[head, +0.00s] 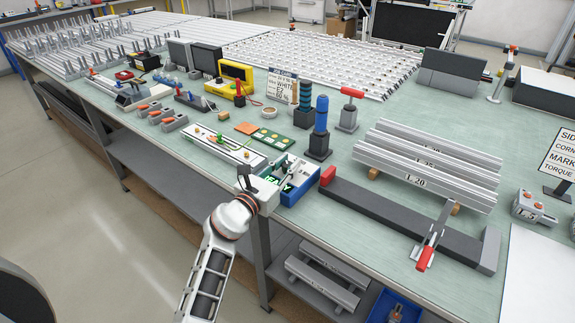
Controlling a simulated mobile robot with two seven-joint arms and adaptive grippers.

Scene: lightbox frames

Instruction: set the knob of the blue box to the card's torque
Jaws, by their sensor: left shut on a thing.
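My left gripper (262,184) comes in from below and is at the box's left end. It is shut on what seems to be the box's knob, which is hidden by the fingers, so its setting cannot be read. A white job card (281,86) stands behind, with print too small to read fully. A larger card (563,155) at the right edge shows the words MARK and TORQUE, but its values are cut off. My right gripper is not in view.
A blue-handled tool (321,115) stands upright in a dark stand behind the box. A green board (273,136) and a white tray (213,139) lie close by. A dark fixture (385,216) and stacked aluminium profiles (425,172) occupy the right.

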